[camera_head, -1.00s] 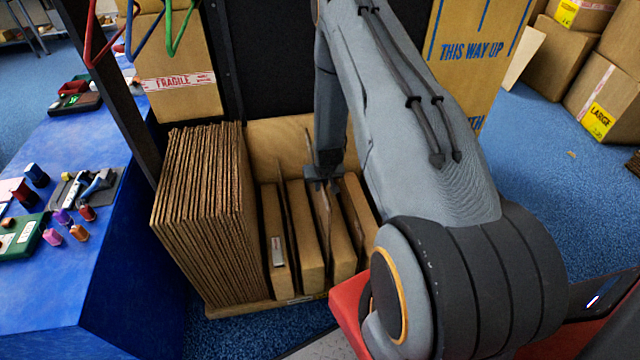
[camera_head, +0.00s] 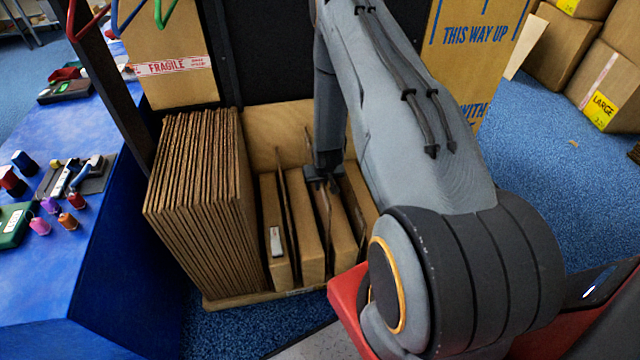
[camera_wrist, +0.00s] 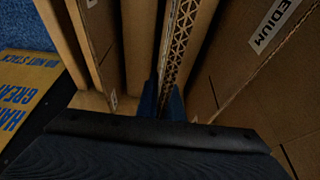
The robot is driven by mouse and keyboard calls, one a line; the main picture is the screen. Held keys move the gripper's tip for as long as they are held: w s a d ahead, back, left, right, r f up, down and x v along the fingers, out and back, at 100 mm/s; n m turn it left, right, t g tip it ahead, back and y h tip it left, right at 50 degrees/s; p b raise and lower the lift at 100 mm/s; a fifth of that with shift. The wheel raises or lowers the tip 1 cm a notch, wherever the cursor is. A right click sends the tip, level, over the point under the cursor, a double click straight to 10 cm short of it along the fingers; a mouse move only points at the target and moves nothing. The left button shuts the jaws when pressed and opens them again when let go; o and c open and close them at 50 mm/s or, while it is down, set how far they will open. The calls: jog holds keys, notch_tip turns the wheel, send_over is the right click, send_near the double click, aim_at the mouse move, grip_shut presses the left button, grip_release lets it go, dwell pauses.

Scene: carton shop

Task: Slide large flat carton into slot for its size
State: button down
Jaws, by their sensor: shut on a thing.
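My gripper (camera_head: 322,178) reaches down into the wooden slotted rack (camera_head: 285,120) from above. In the wrist view its dark fingers (camera_wrist: 165,104) are shut on a thin flat carton (camera_wrist: 182,45), seen edge-on with its zigzag corrugated edge. The held carton stands upright among the rack's slots. Its lower part is hidden, and I cannot tell which slot it stands in or how deep. In the wrist view a brown carton face with a MEDIUM label (camera_wrist: 273,22) is close on the right.
A thick stack of upright flat cartons (camera_head: 195,200) fills the rack's left side. A blue workbench (camera_head: 85,250) with small tools and spools stands left. A FRAGILE carton (camera_head: 170,85) and a THIS WAY UP carton (camera_head: 480,60) stand behind.

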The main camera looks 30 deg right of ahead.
jog(key=c, duration=1.8)
grip_release()
jog(key=shift+v, duration=3.85)
jog(key=shift+a+r, duration=0.15)
jog(key=shift+r, duration=0.2)
jog(key=s+a+r, duration=0.2)
jog(key=a+r, duration=0.3)
jog(key=r, duration=0.5)
jog(key=s+a+r+n+g, duration=0.1)
jog(key=s+a+r, duration=0.3)
jog(key=s+r, duration=0.2)
jog(key=s+a+r+n+g, duration=0.1)
jog(key=s+a+r, duration=0.3)
jog(key=s+r, duration=0.3)
jog(key=s+a+r+n+g+y, duration=0.1)
jog(key=s+a+r+g, duration=0.1)
jog(key=s+a+r, duration=0.2)
jog(key=shift+s+a+r, duration=0.1)
jog(key=shift+s+r, duration=0.45)
jog(key=shift+s, duration=0.3)
jog(key=shift+s+a+r, duration=0.1)
jog(key=shift+s+r, duration=0.45)
jog(key=shift+s, duration=0.3)
jog(key=shift+s+r, duration=0.6)
jog(key=shift+s, duration=0.25)
